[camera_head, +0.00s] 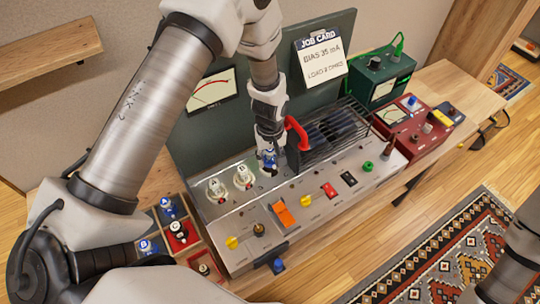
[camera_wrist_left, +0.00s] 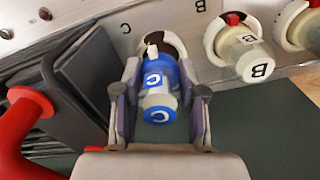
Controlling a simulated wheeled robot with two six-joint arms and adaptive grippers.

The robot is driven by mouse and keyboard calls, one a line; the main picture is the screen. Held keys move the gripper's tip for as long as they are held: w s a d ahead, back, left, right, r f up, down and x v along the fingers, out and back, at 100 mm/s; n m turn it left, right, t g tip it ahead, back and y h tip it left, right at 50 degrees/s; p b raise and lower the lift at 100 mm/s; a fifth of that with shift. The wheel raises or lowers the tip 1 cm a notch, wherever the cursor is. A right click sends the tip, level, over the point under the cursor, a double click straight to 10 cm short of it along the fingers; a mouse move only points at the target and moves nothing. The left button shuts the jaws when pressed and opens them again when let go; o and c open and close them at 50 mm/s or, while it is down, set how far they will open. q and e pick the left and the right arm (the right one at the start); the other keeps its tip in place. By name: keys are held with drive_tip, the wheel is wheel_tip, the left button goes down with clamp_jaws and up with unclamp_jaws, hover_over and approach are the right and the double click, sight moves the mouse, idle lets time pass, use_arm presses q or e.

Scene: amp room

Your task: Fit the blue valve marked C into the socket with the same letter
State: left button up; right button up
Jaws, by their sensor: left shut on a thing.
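The blue valve marked C (camera_wrist_left: 158,88) is between the fingers of my left gripper (camera_wrist_left: 158,115), which is shut on it. In the head view the valve (camera_head: 269,158) shows just under my left gripper (camera_head: 268,145), above the amp's back row. In the left wrist view the valve overlaps a pale, dark-centred socket (camera_wrist_left: 165,42) beside a printed C on the amp panel. Whether the valve's base is inside the socket or just in front of it, I cannot tell. My right gripper is out of view.
White valves marked A (camera_head: 216,188) and B (camera_head: 243,175) stand in the row left of my gripper. A red handle (camera_head: 297,132) and a black grille (camera_head: 335,130) are close on its right. A wooden tray (camera_head: 217,262) holds several other valves at the lower left.

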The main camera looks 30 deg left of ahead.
use_arm(q)
drive_tip(key=shift+s+d+r, duration=0.15)
drive_tip(key=shift+s+r, duration=0.1)
drive_tip(key=shift+s, duration=0.15)
drive_tip(key=shift+w+f, duration=0.1)
drive_tip(key=shift+w, duration=0.3)
drive_tip(key=shift+s+f+b, duration=0.1)
drive_tip(key=shift+f+b, duration=0.4)
drive_tip(key=shift+f, duration=0.55)
idle(0.6)
drive_tip(key=o, duration=1.2)
drive_tip(key=shift+o, duration=0.2)
wheel_tip(320, 180, up, 12)
